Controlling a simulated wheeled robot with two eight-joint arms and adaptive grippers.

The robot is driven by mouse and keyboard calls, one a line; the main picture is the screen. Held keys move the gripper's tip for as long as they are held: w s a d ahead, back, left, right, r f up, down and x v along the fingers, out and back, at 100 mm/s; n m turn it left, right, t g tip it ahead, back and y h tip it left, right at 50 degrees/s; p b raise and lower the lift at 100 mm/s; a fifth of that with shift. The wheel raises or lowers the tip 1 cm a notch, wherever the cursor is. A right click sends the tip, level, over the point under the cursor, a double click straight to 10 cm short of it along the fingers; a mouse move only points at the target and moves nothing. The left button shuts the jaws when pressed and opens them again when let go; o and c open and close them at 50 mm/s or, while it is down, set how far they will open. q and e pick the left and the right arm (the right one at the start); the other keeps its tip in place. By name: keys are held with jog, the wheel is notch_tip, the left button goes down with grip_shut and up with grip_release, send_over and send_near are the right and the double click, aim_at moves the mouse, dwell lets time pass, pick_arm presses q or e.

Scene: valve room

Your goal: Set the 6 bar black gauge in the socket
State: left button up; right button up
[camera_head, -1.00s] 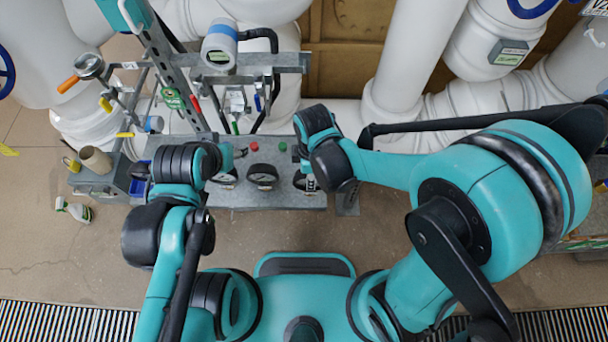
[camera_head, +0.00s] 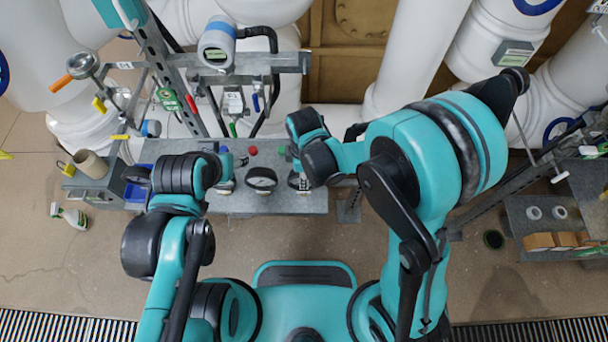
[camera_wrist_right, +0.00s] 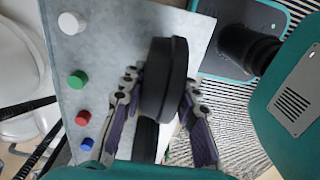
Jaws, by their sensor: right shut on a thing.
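My right gripper (camera_wrist_right: 160,105) is shut on a black round gauge (camera_wrist_right: 166,75), seen nearly edge-on between the two fingers in the right wrist view. In the head view this gauge (camera_head: 297,181) is at the right end of the grey metal bench (camera_head: 275,201), partly covered by the gripper. Its dial marking cannot be read. A second black-rimmed gauge (camera_head: 262,179) with a white face is at the middle of the bench. A third gauge (camera_head: 226,185) is partly hidden by my left arm. My left gripper (camera_head: 215,182) is near it, its fingers mostly hidden. I cannot make out the socket.
Red (camera_head: 253,151), green and blue buttons line the bench's back; a white one (camera_wrist_right: 71,22) shows in the wrist view. A blue bin (camera_head: 136,191) and a beige cup (camera_head: 91,164) stand left. Pipes and a metal frame (camera_head: 245,66) rise behind. A spray bottle (camera_head: 70,215) is on the floor.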

jog(key=o, duration=1)
jog(key=shift+f, duration=0.15)
jog(key=shift+c, duration=0.2)
